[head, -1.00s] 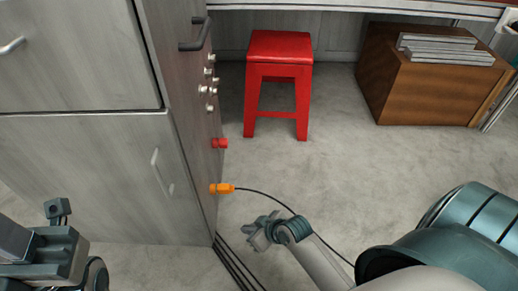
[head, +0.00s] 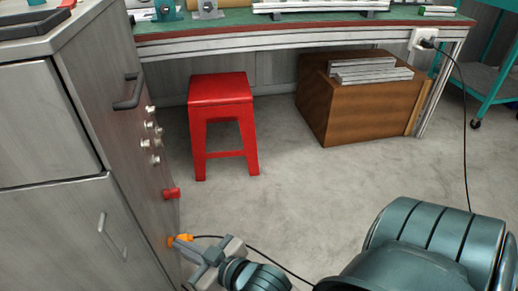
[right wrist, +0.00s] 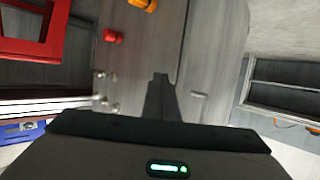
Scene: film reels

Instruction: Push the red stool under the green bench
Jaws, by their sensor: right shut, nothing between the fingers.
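The red stool (head: 222,92) stands upright on the floor near the front of the green bench (head: 300,19), below its top edge in the head view. I cannot tell how much of it is under the bench top. It also shows at the upper left of the right wrist view (right wrist: 40,48). My right gripper (head: 192,262) is shut and empty, low beside the grey cabinet, in front of the stool and apart from it. Its fingers also show in the right wrist view (right wrist: 160,98). My left gripper is out of view.
The grey cabinet (head: 125,160) stands left of the stool, with a red plug (head: 171,193) and an orange plug (head: 181,240) on its side. A black cable runs from the orange plug. A wooden box (head: 365,110) is under the bench.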

